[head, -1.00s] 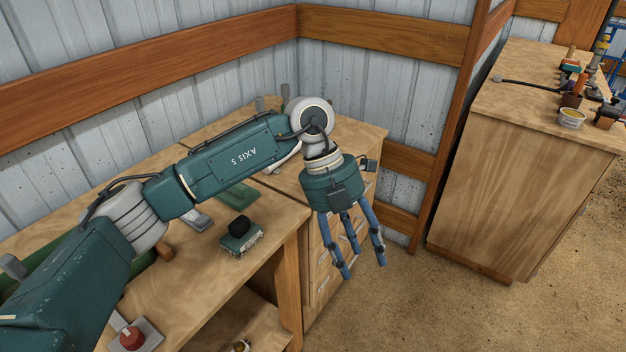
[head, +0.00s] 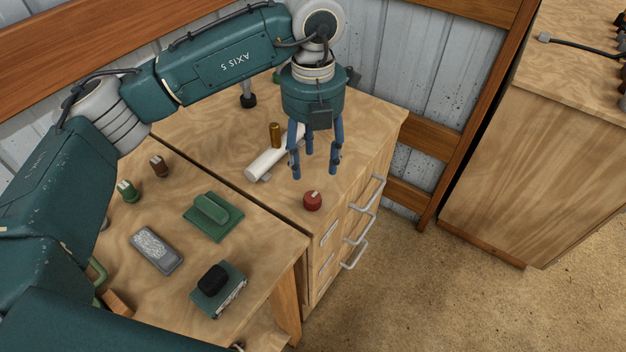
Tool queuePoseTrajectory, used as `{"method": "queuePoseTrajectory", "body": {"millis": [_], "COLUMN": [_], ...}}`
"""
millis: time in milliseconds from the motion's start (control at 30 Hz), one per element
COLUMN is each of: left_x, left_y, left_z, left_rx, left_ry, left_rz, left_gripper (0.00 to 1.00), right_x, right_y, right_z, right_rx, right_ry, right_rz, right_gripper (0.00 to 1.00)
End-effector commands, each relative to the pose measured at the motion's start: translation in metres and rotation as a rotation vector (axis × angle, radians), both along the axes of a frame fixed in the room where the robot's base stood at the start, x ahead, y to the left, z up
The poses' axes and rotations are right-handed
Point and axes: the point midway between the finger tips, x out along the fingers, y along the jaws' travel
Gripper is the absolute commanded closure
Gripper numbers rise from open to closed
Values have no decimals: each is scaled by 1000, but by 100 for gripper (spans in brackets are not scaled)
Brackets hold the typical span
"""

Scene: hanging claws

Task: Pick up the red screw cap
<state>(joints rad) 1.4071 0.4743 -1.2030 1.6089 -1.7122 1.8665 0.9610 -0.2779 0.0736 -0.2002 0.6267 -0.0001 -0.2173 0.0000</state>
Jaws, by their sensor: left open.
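A small red screw cap (head: 312,201) with a pale mark on its top sits on the wooden drawer cabinet (head: 363,122), near its front edge. My left gripper (head: 315,170) hangs fingers-down above the cabinet top, just behind and above the cap in the picture. Its blue fingers are spread and hold nothing. The cap is in plain sight and I see no finger touching it. My right gripper is not in view.
A white cylinder (head: 268,161) and a brass cylinder (head: 275,134) are left of the gripper. The adjoining bench holds a green block (head: 213,214), a grey piece (head: 156,250) and a black-topped box (head: 218,289). Drawer handles (head: 361,254) stick out in front.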

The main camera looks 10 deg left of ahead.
Motion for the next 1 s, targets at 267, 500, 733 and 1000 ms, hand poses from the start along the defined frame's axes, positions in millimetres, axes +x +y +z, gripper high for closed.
{"method": "queuePoseTrajectory", "body": {"millis": [267,500,733,1000], "left_x": [-2,-6,-6,-6], "left_y": [0,0,0,-1], "left_z": [-40,-60,-92,-98], "left_rx": [-1,1,-1,-1], "left_ry": [2,6,2,0], "left_rz": [-1,-2,-1,-2], "left_gripper": [49,49,49,49], "right_x": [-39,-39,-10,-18], "right_y": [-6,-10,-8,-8], "right_z": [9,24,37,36], "right_rx": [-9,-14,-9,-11], "right_ry": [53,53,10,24], "right_rz": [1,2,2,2], "right_gripper": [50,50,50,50]}}
